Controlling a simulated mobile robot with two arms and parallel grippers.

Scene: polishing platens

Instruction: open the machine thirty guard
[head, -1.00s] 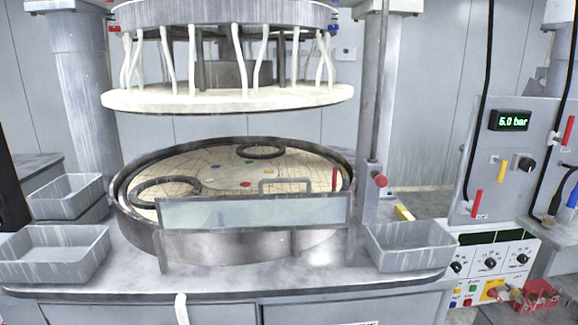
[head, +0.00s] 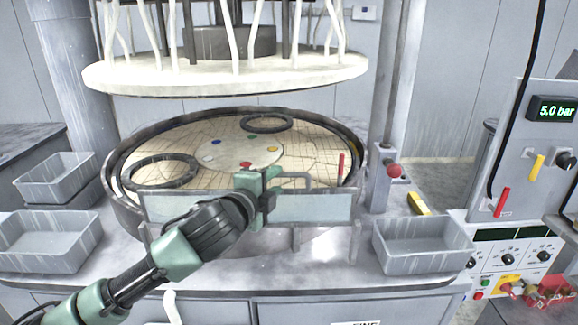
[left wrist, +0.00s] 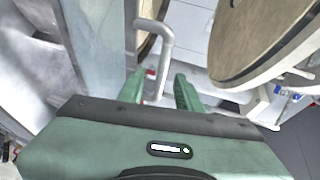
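The guard (head: 325,206) is a clear, upright panel in a grey frame across the front of the round platen. Its grey bar handle (head: 294,176) stands at the top edge, partly hidden behind my left gripper (head: 265,194). In the left wrist view the handle (left wrist: 166,40) runs down between the two green fingers of the left gripper (left wrist: 159,88). The fingers are apart, with gaps on both sides of the bar, so the gripper is open around or just before it. The guard panel (left wrist: 98,40) shows at left there. My right gripper is not in view.
The platen's pad (head: 215,135) holds dark rings (head: 160,172) under a raised upper plate (head: 230,75). Grey bins (head: 45,240) stand at left, another (head: 422,245) at right. A red-knobbed post (head: 394,171) and control panel (head: 505,262) are further right.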

